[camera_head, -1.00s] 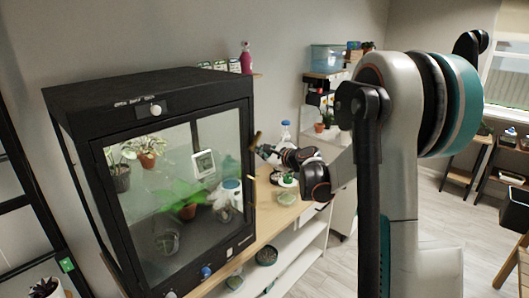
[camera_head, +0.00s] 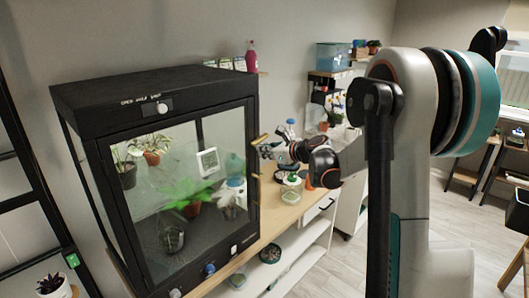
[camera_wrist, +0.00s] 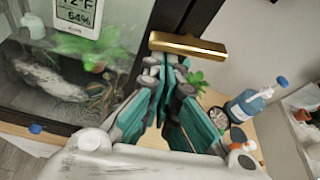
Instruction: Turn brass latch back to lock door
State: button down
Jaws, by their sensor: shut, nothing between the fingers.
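The brass latch (camera_head: 260,139) is a gold bar at the right edge of the glass-fronted cabinet's door (camera_head: 180,180). It lies close to level in the head view. In the wrist view the latch (camera_wrist: 188,45) crosses the black door frame, just beyond my fingertips. My gripper (camera_head: 263,150) is shut and empty, just below the latch. In the wrist view the gripper's fingertips (camera_wrist: 168,62) meet close under the bar; I cannot tell whether they touch it. The door looks closed against the frame.
The cabinet (camera_head: 150,95) holds several plants and a small display (camera_wrist: 77,14). A blue-capped bottle (camera_wrist: 248,103) and a green plant (camera_wrist: 192,82) stand on the wooden shelf top right of the door. Open floor (camera_head: 350,270) lies to the right.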

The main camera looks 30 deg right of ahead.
jog(key=shift+w+d+r+p, duration=0.1)
jog(key=shift+w+r+p, duration=0.1)
jog(key=shift+r+p, duration=0.35)
jog(key=shift+r, duration=0.2)
jog(key=shift+f+b, duration=0.65)
jog(key=shift+b, duration=0.05)
jog(key=f+b, duration=0.2)
jog(key=f, duration=0.2)
jog(key=shift+s+b, duration=0.2)
jog(key=shift+b, duration=0.2)
jog(key=p+v, duration=0.2)
jog(key=v, duration=0.8)
jog(key=shift+d+r, duration=0.2)
jog(key=shift+w, duration=0.1)
